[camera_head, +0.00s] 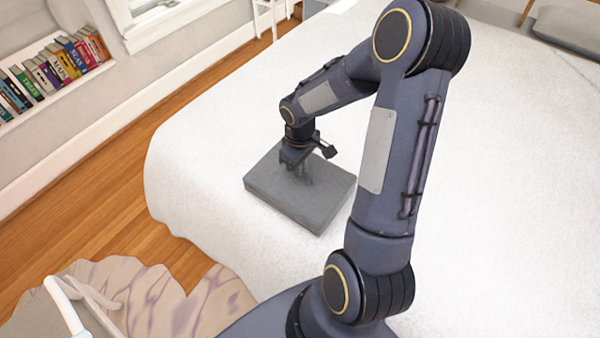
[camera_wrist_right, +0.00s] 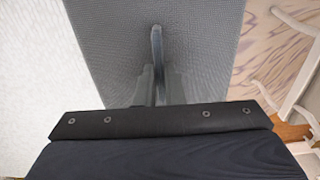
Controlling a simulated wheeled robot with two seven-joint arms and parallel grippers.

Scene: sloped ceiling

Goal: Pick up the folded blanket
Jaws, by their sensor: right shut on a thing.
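The folded blanket (camera_head: 318,211) is a grey, flat rectangular block on the white bed, near its left edge, in the head view. My right gripper (camera_head: 302,174) points down onto the top of the blanket, its fingers close together. In the right wrist view the blanket (camera_wrist_right: 205,35) fills the upper middle, and the right gripper's fingers (camera_wrist_right: 158,65) are nearly together against it, shut on it. I cannot tell whether the blanket is lifted off the bed. My left gripper is in neither view.
The white bed (camera_head: 230,130) fills most of the head view, mostly bare. A wall shelf of books (camera_head: 55,70) stands at upper left. Wooden floor (camera_head: 100,215) lies left of the bed. A white chair-like frame (camera_head: 75,300) stands on a patterned rug (camera_head: 165,305) at lower left.

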